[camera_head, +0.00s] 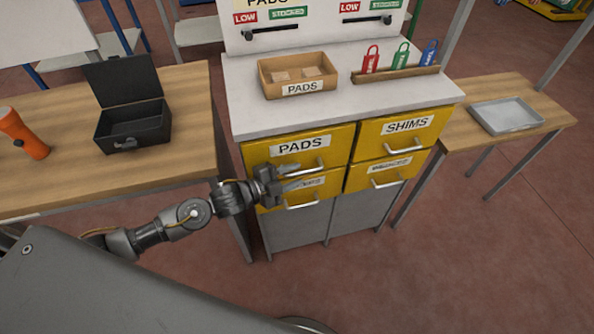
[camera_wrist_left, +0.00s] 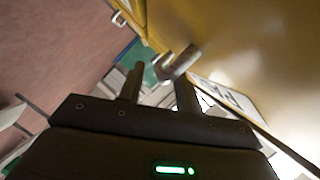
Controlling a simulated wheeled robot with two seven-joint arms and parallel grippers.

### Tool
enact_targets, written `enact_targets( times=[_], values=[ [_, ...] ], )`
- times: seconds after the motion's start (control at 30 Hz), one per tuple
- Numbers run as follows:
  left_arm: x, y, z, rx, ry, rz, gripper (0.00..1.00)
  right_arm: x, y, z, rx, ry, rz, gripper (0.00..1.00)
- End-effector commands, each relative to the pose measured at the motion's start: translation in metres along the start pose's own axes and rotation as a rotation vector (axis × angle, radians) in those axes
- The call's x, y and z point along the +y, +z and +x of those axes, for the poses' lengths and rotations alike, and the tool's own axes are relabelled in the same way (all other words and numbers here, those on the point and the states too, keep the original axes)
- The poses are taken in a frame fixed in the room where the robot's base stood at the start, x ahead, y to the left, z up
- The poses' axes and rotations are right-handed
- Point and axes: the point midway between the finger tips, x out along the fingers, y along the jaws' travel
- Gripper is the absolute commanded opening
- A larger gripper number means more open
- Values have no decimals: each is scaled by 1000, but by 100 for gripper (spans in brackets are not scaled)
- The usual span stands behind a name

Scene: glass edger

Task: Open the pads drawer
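The pads drawer (camera_head: 265,153) is the upper left yellow drawer of the cabinet, with a white PADS label. It looks shut, its front in line with its neighbours. Its silver bar handle (camera_head: 307,170) also shows in the left wrist view (camera_wrist_left: 180,62), just beyond the fingertips. My left gripper (camera_head: 294,177) is in front of the drawer, close to the handle. Its two fingers are spread apart with nothing seen held between them in the left wrist view (camera_wrist_left: 158,85). Whether a finger touches the handle I cannot tell. My right gripper is in neither view.
The SHIMS drawer (camera_head: 372,136) is to the right, with more yellow drawers below; my gripper partly hides the lower left one. A cardboard PADS box (camera_head: 264,80) sits on the cabinet top. Wooden tables stand at both sides, the left one with an open black box (camera_head: 154,130).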

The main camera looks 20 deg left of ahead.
Motion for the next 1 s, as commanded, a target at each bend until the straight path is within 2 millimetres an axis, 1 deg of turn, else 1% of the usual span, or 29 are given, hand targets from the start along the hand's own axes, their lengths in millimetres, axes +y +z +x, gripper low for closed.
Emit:
enact_targets(
  times=[0.03, 0.1, 0.2, 0.5, 0.57, 0.77, 0.8, 0.97, 1.0],
  values=[
    [-1, 0, 7, 0, -1, -1, 34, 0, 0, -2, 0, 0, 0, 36],
    [-1, 0, 13, 0, -1, -1, 34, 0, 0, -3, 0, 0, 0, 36],
    [-1, 0, 19, 0, -1, 1, 34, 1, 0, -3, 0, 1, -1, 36],
    [0, 0, 21, 0, 0, 1, 34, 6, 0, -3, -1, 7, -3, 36],
    [0, 0, 21, 0, 0, 1, 28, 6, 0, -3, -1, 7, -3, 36],
    [0, 0, 20, -1, 0, 0, 2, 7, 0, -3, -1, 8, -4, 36],
    [0, 0, 20, -1, 1, 0, 0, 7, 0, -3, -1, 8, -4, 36],
    [1, 0, 20, -1, 1, 0, 0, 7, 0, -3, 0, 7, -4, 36],
    [-1, 4, 17, -3, 2, 2, 0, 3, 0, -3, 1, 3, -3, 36]
  ],
)
